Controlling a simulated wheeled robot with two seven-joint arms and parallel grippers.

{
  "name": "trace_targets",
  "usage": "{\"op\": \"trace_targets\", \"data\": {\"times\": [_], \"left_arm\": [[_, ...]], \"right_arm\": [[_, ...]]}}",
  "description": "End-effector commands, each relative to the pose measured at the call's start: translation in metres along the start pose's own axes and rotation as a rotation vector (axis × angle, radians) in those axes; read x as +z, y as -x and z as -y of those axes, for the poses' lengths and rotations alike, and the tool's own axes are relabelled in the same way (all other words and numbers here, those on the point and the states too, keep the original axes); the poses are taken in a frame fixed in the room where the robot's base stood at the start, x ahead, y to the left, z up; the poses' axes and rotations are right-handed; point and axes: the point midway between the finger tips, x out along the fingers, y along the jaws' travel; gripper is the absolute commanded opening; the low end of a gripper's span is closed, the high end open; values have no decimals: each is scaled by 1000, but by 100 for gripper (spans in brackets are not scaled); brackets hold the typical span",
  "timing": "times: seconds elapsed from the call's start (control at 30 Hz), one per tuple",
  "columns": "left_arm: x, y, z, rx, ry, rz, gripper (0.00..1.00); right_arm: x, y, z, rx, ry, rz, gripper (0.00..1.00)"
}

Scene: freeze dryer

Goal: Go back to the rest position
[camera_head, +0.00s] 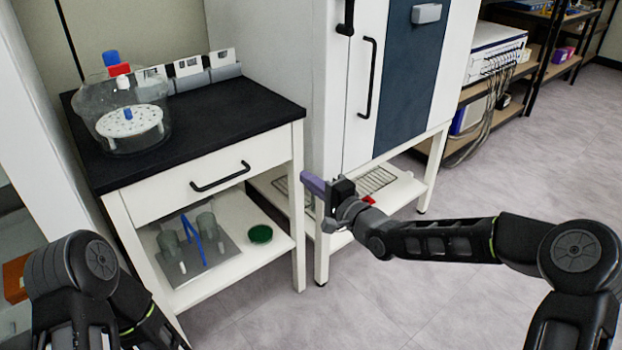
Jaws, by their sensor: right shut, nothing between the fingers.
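My right arm reaches in from the right. My right gripper (314,186) is shut and empty, with its purple fingertips in front of the gap between the bench and the tall white cabinet. I cannot tell whether it touches anything. My left arm shows only as dark links at the lower left, and its gripper is not in view. The freeze dryer's clear chamber (110,95) stands on the black bench top, with a white perforated disc inside and red and blue caps above it.
The bench (215,120) has a drawer with a black handle (220,178). The floor (480,290) at the right front is clear.

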Motion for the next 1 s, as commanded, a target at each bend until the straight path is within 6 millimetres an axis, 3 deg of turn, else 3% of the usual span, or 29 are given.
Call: {"op": "trace_targets", "data": {"times": [0.43,0.57,0.67,0.77,0.87,1.0], "left_arm": [[0,0,0,0,0,1,36],[0,0,0,0,0,1,36],[0,0,0,0,0,1,36],[0,0,0,0,0,1,36],[0,0,0,0,0,1,36],[0,0,0,0,0,1,36]], "right_arm": [[0,4,0,1,10,0,0],[0,4,-3,10,94,-2,0],[1,7,-18,56,206,-7,0],[8,25,-73,191,327,2,0],[28,54,-142,353,419,57,0],[69,114,-234,580,507,190,0]]}}
